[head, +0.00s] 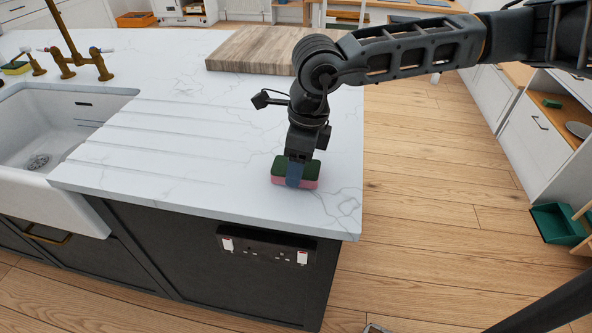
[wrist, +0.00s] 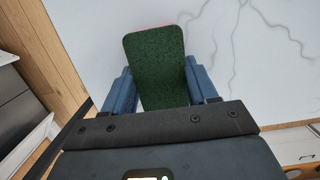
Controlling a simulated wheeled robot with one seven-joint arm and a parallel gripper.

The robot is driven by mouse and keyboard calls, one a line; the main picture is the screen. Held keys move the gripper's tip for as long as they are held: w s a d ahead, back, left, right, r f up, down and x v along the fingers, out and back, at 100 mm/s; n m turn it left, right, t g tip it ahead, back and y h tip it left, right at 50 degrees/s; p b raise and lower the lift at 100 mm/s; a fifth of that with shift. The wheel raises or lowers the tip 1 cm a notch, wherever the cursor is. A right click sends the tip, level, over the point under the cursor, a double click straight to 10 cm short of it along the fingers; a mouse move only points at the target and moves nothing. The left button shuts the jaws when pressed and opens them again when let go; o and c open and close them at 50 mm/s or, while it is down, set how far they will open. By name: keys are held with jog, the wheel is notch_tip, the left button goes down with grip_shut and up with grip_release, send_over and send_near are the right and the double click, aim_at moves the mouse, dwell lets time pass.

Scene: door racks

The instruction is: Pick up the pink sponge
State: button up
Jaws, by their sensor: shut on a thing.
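The pink sponge (head: 309,183) has a dark green scouring top and a pink lower layer. It is at the front right part of the white marble counter, close to the edge. My gripper (head: 295,174) points down over it, with blue fingers on its sides. In the wrist view the green face of the sponge (wrist: 157,62) fills the space between the two blue fingers of my gripper (wrist: 163,88). My gripper is shut on the sponge. Whether the sponge's underside touches the counter I cannot tell.
A wooden board (head: 245,52) lies on the counter behind my arm. A white sink (head: 30,140) with a brass tap (head: 75,62) is at the left. Another sponge (head: 15,68) lies by the tap. A green bin (head: 557,224) stands on the wooden floor at right.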

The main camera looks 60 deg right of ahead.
jog(key=shift+c, duration=0.3)
jog(key=shift+r, duration=0.45)
jog(key=r, duration=0.1)
jog(key=d+r+b, duration=0.1)
jog(key=r, duration=0.1)
jog(key=shift+s+d+r+b, duration=0.1)
jog(key=shift+s+r+b, duration=0.1)
jog(key=shift+r+b, duration=0.1)
jog(key=s+d+r+b, duration=0.2)
jog(key=s+d+r, duration=0.2)
jog(key=d, duration=0.5)
notch_tip(320, 180, up, 2)
jog(key=shift+s+d+r, duration=0.15)
jog(key=shift+s+r, duration=0.1)
jog(key=shift+s, duration=0.1)
jog(key=o, duration=0.6)
jog(key=shift+c, duration=0.2)
jog(key=c, duration=0.4)
